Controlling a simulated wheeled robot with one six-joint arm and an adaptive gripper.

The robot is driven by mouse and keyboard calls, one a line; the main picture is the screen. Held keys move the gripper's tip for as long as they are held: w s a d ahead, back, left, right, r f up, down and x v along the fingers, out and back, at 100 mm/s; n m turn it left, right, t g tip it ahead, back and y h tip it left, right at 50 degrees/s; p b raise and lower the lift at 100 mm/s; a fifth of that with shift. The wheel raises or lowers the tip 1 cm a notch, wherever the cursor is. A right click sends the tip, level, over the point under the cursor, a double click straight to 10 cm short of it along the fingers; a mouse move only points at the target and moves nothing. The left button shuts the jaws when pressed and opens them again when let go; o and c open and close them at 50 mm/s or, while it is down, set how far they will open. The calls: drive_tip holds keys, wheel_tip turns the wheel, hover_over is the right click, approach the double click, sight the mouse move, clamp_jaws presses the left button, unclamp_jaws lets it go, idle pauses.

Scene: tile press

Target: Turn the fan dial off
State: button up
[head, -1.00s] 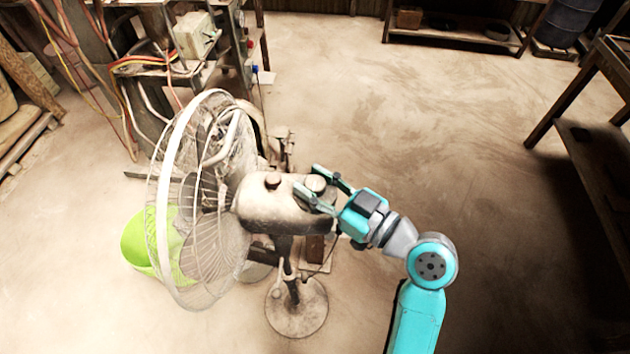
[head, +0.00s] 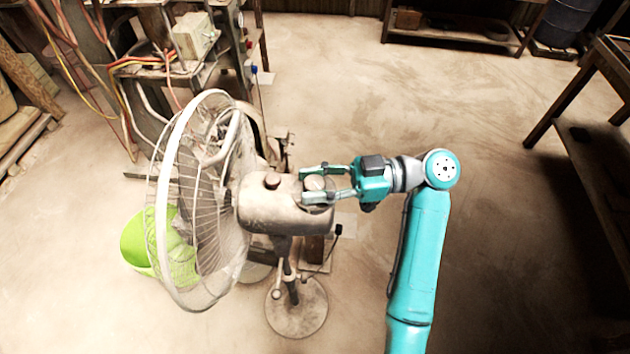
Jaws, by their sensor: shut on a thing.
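The standing fan (head: 280,213) is in the middle-left of the head view, with its dusty wire cage (head: 195,200) facing left. Its pale motor housing carries a small dark knob (head: 272,180) and, at the right end, a larger pale round dial (head: 315,183). My gripper (head: 312,184) is at that dial, one finger on its far side and one on its near side. The fingers are shut on the dial, which shows partly between them. The dial's markings are too small to read.
A green bucket (head: 135,243) stands behind the cage at left. The fan's round base (head: 296,307) rests on the dusty floor. A machine with cables stands at upper left, a wooden table (head: 600,150) at right.

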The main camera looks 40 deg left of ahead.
sight(314, 182)
drive_tip(key=shift+n+g+h, duration=0.4)
drive_tip(key=o, duration=1.2)
drive_tip(key=shift+c, duration=0.2)
wheel_tip(314, 182, up, 10)
drive_tip(key=shift+f, duration=0.1)
